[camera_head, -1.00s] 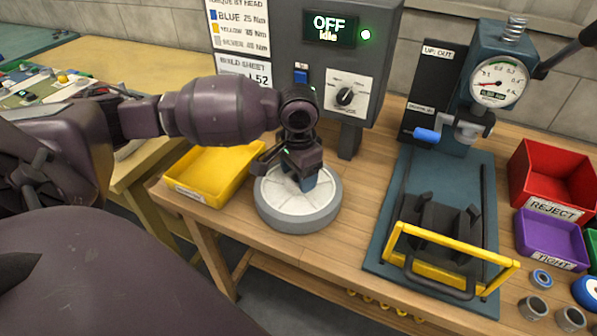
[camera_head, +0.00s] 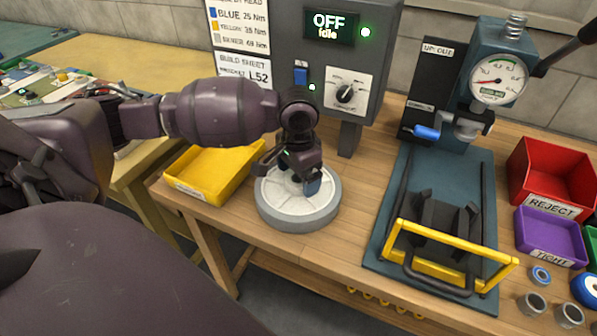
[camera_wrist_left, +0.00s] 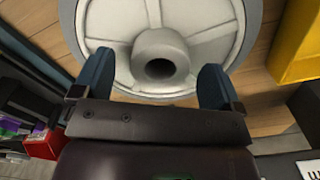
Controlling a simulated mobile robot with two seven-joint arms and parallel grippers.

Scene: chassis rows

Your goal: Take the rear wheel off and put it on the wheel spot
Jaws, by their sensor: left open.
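A grey and white spoked wheel (camera_head: 300,208) lies flat on the wooden bench, in front of the control box. In the left wrist view the wheel (camera_wrist_left: 205,22) shows its raised round hub (camera_wrist_left: 160,56) with a dark hole. My left gripper (camera_head: 300,185) is over the wheel. Its two blue fingers are apart, one on each side of the hub in the left wrist view (camera_wrist_left: 157,85), with clear gaps between them and the hub. I cannot tell whether the fingertips touch the wheel. My right gripper is not in view.
A yellow tray (camera_head: 181,188) stands left of the wheel. The control box (camera_head: 380,50) reads OFF, Idle. A press (camera_head: 437,128) with a yellow guard bar (camera_head: 455,246) stands to the right. Red (camera_head: 549,172) and purple (camera_head: 535,235) bins are at the far right.

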